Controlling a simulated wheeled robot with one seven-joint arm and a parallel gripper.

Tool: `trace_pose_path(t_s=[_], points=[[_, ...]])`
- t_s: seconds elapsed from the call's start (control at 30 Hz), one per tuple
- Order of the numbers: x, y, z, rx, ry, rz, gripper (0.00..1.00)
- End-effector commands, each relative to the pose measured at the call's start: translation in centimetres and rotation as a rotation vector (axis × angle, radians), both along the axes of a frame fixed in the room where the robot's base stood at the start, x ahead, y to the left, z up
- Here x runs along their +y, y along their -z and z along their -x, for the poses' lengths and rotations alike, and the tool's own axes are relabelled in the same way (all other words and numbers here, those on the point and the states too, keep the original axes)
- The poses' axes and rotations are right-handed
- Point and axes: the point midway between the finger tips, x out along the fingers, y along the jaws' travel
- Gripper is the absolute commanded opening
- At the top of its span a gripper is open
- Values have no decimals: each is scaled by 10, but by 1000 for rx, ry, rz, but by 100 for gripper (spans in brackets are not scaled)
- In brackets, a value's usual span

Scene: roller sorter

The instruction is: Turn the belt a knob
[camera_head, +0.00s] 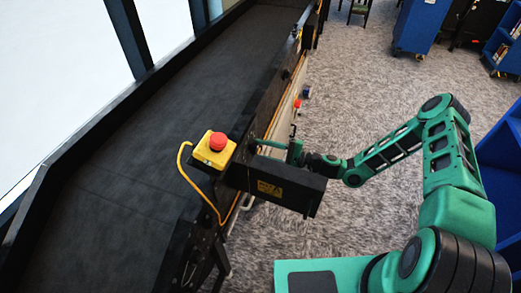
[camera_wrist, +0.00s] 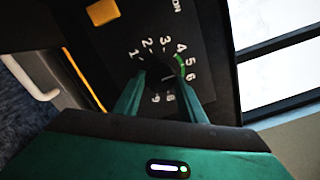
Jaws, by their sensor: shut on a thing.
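The belt knob (camera_wrist: 166,76) is a dark round dial on a black panel (camera_wrist: 205,25), ringed by white numbers and a short green arc. My gripper (camera_wrist: 165,100) has its two green fingers on either side of the knob and is shut on it in the wrist view. The fingers hide part of the knob's sides and some of the numbers. In the head view my gripper (camera_head: 258,143) reaches the side of the black conveyor frame; the knob itself is hidden there.
A yellow box with a red emergency button (camera_head: 217,143) sits on the conveyor's edge, with a yellow cable. A black box with a yellow label (camera_head: 270,188) juts out below my gripper. The dark belt (camera_head: 150,125) is empty. Blue carts (camera_head: 420,25) stand on the carpet.

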Motion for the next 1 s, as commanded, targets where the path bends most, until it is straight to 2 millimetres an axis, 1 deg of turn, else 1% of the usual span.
trace_pose_path(t_s=[0.03, 0.07, 0.1, 0.37, 0.47, 0.57, 0.83, 1.0], points=[[-1, -1, -1, 0, 2, -1, 44], [-1, -1, -1, 0, 2, -1, 51], [-1, -1, -1, 0, 2, -1, 55], [-1, 0, 0, 0, 1, -1, 55], [-5, 0, 1, 1, 2, 0, 55], [-15, 0, 3, 0, 3, 1, 55], [-63, 1, 19, 1, 4, 1, 55], [-87, 0, 27, 1, 3, 0, 55]])
